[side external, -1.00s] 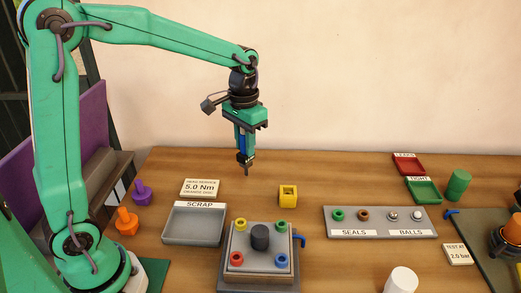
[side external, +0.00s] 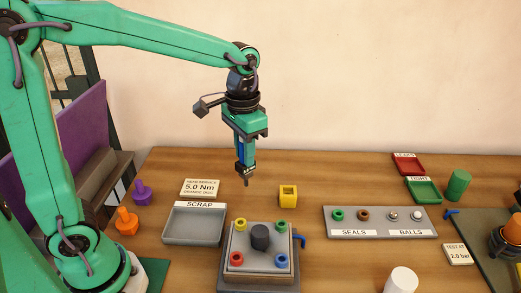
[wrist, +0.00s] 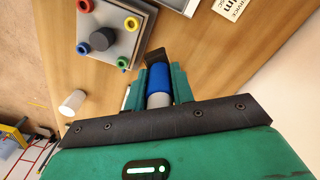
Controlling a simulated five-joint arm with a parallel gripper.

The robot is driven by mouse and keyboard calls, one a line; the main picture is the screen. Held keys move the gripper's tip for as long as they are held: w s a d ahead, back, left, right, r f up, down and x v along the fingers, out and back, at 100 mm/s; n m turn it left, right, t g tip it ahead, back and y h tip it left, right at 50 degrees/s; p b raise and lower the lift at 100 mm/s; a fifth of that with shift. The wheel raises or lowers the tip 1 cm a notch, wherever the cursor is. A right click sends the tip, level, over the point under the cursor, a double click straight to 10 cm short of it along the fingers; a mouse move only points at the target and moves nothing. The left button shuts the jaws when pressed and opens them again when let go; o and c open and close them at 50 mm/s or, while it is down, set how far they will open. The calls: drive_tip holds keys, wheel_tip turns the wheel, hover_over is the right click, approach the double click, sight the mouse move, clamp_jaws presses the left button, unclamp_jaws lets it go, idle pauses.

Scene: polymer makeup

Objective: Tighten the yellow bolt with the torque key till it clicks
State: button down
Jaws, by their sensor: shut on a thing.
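My gripper (side external: 245,170) is shut on a blue tool with a grey part and a dark tip, seen in the wrist view (wrist: 158,78). The tool points down, above and behind the grey block (side external: 232,270), not touching it. I cannot tell whether this tool is the torque key. The yellow bolt (side external: 240,224) is at the block's far left corner, and also shows in the wrist view (wrist: 82,47). Green (side external: 281,226), red (side external: 236,259) and blue (side external: 281,259) bolts are at the other corners, around a dark cylinder (side external: 260,236).
An orange key-like piece (side external: 126,222) and a purple one (side external: 141,193) stand left of the scrap tray (side external: 195,237). A yellow holed cube (side external: 288,190) stands behind the block. A seals and balls tray (side external: 380,225) is right. A "5.0 Nm" card (side external: 201,188) is behind the scrap tray.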

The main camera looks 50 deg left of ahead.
drive_tip(key=s+d+r+m, duration=0.2)
drive_tip(key=s+d, duration=0.2)
drive_tip(key=s, duration=0.1)
drive_tip(key=shift+s, duration=0.2)
drive_tip(key=shift+f, duration=0.25)
drive_tip(key=shift+f, duration=2.7)
drive_tip(key=shift+f, duration=1.1)
drive_tip(key=c, duration=1.1)
unclamp_jaws()
drive_tip(key=shift+r, duration=0.1)
drive_tip(key=shift+r, duration=3.8)
